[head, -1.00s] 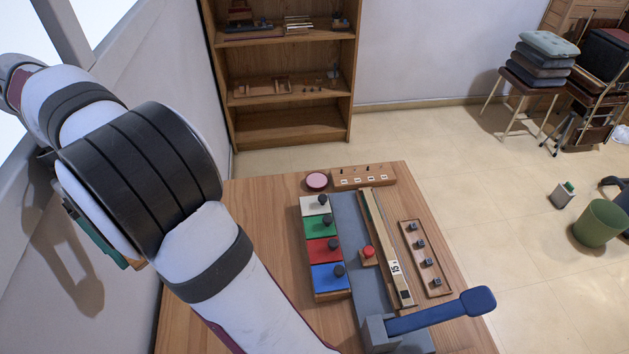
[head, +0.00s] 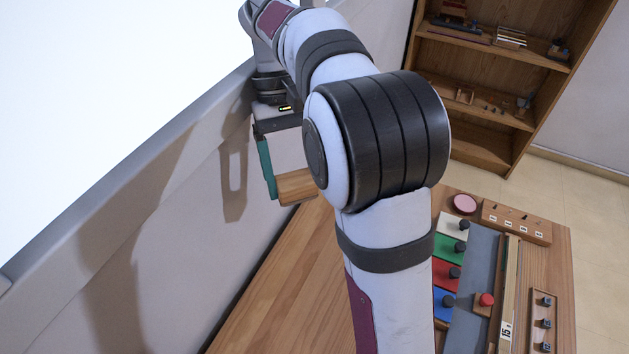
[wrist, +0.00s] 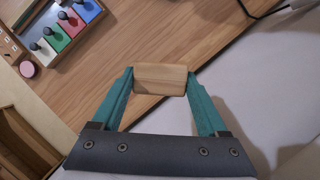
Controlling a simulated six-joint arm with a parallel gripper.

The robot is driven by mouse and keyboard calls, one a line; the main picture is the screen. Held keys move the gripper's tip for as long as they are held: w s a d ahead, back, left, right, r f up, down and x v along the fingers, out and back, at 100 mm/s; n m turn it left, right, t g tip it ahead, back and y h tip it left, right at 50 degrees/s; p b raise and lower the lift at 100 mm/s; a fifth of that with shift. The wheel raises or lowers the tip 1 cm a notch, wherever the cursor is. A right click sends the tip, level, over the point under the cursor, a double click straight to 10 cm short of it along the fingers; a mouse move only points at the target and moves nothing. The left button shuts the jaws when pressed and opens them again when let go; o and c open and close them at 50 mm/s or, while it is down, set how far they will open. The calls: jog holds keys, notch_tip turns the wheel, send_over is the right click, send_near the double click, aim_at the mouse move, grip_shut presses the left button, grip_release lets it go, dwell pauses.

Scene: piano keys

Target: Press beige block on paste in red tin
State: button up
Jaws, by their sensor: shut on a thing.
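My gripper (wrist: 160,88) has teal fingers and is shut on the beige block (wrist: 160,74), a plain wooden piece, in the wrist view. In the head view the block (head: 296,187) shows beside a teal finger, partly hidden behind my arm, held up near the wall at the left. The red tin (head: 464,204) is small and round with a pink top, at the table's far end. It also shows at the left in the wrist view (wrist: 28,69). The block is well apart from the tin.
Coloured keys with dark knobs, including a green key (head: 452,246), stand just in front of the tin. A wooden rack with labels (head: 516,222) is at its right. A red button (head: 486,300) is nearer. The wooden table (head: 285,290) is bare on the left.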

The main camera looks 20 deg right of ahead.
dwell(0.3)
jog(key=w+d+f+m+t+y, duration=0.2)
jog(key=w+d+f+m, duration=0.15)
jog(key=d+m, duration=0.35)
jog(key=w+d+f+m+t+y, duration=0.1)
jog(key=w+d+f+m, duration=0.1)
jog(key=d+f+m, duration=0.5)
jog(key=w+d+f+m+t+y, duration=0.1)
jog(key=w+d+m+t+y, duration=0.3)
jog(key=d, duration=0.6)
jog(key=s+d+f+m+t+h, duration=0.1)
jog(key=s+d+f+m+h, duration=0.15)
jog(key=d+m, duration=0.45)
jog(key=s+d+f+m+h, duration=0.25)
jog(key=d+m, duration=0.25)
jog(key=d, duration=0.4)
jog(key=s+d+f+m+t+h, duration=0.1)
jog(key=s+d+f+m+h, duration=0.2)
jog(key=d+m, duration=0.35)
jog(key=shift+n+y, duration=0.25)
jog(key=shift+y, duration=0.25)
jog(key=shift+d+f, duration=0.2)
jog(key=shift+f, duration=1.35)
jog(key=shift+d+f, duration=0.15)
jog(key=shift+f, duration=1.35)
jog(key=shift+f, duration=0.45)
